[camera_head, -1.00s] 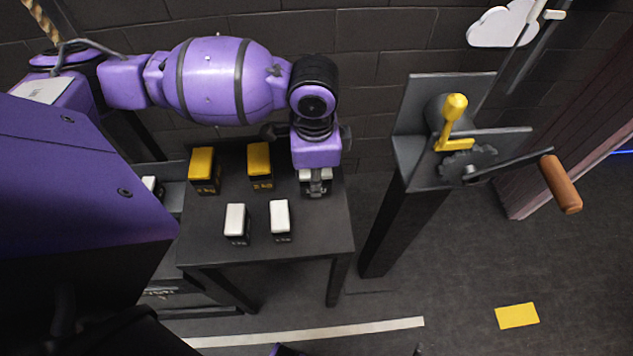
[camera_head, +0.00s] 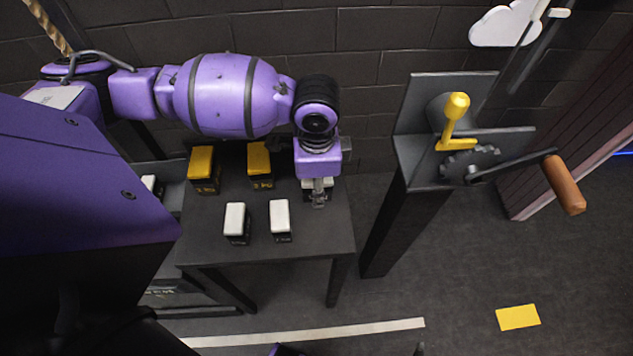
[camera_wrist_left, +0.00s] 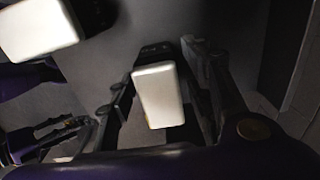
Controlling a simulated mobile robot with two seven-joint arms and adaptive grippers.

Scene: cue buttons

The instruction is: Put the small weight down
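A small weight with a white top and dark body (camera_head: 328,184) stands at the right back of the dark table (camera_head: 330,232). My left gripper (camera_head: 318,198) is directly over it and partly hides it. In the left wrist view the weight's white top (camera_wrist_left: 158,95) lies between the two fingers of the left gripper (camera_wrist_left: 160,62). Dark gaps show between the fingers and the white top, so the gripper looks open around it. My right gripper is not in view.
Two white-topped weights (camera_head: 236,219) (camera_head: 280,215) stand at the front of the table. Two yellow-topped weights (camera_head: 201,164) (camera_head: 259,160) stand behind them. A crank stand with a yellow lever (camera_head: 454,118) and brown handle (camera_head: 564,185) is to the right. The table's front right is clear.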

